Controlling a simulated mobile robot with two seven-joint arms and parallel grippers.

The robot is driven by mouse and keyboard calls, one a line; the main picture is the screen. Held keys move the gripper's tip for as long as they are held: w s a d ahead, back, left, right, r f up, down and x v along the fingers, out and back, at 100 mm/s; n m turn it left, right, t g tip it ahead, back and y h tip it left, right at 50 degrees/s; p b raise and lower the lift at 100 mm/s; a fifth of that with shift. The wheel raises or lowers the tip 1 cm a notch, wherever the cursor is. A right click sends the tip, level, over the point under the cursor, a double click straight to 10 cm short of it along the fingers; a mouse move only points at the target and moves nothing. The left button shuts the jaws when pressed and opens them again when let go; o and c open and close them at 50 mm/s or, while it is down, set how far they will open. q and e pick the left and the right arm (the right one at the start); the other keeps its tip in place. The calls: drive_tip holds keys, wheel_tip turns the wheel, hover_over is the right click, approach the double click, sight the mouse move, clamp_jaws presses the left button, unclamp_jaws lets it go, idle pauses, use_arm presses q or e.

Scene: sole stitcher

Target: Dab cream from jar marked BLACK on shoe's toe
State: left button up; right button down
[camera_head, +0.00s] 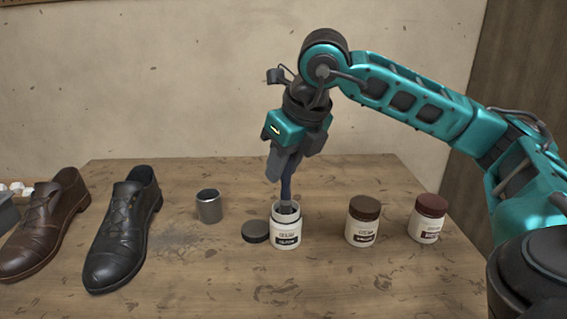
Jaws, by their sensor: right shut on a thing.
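My right gripper (282,172) points down over an open white cream jar (286,236). It is shut on a slim tool, probably an applicator (286,205), whose lower end is in the jar's mouth. The gripper hides most of the tool. The jar's dark lid (256,231) lies on the table against or just left of the jar. Its label's lower word is too small to read surely. A black lace-up shoe (123,232) stands at the left with its toe toward the front. My left gripper is not in view.
Two closed jars with brown (363,222) and reddish-brown (429,219) lids stand to the right, labels unclear. A metal cup (209,206) stands between the black shoe and the lid. A brown shoe (45,228) is at far left. The front of the wooden table (330,285) is clear.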

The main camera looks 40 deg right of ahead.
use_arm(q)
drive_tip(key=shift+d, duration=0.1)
use_arm(e)
drive_tip(key=shift+f, duration=0.1)
wheel_tip(320, 180, up, 7)
drive_tip(key=p, duration=0.6)
use_arm(q)
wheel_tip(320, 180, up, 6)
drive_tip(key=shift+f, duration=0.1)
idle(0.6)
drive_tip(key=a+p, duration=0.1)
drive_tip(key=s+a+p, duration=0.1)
drive_tip(key=p, duration=0.1)
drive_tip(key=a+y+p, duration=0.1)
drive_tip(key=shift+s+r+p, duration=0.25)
drive_tip(key=shift+p, duration=0.05)
use_arm(e)
drive_tip(key=a+f+n+g, duration=0.4)
drive_tip(key=a+n, duration=0.3)
drive_tip(key=n, duration=1.1)
drive_tip(key=w+a+f+n+g, duration=0.1)
drive_tip(key=a+f+n+g, duration=0.4)
drive_tip(key=n, duration=1.2)
wheel_tip(320, 180, down, 2)
drive_tip(key=a, duration=0.3)
drive_tip(key=shift+f+n, duration=0.2)
drive_tip(key=shift+n, duration=0.2)
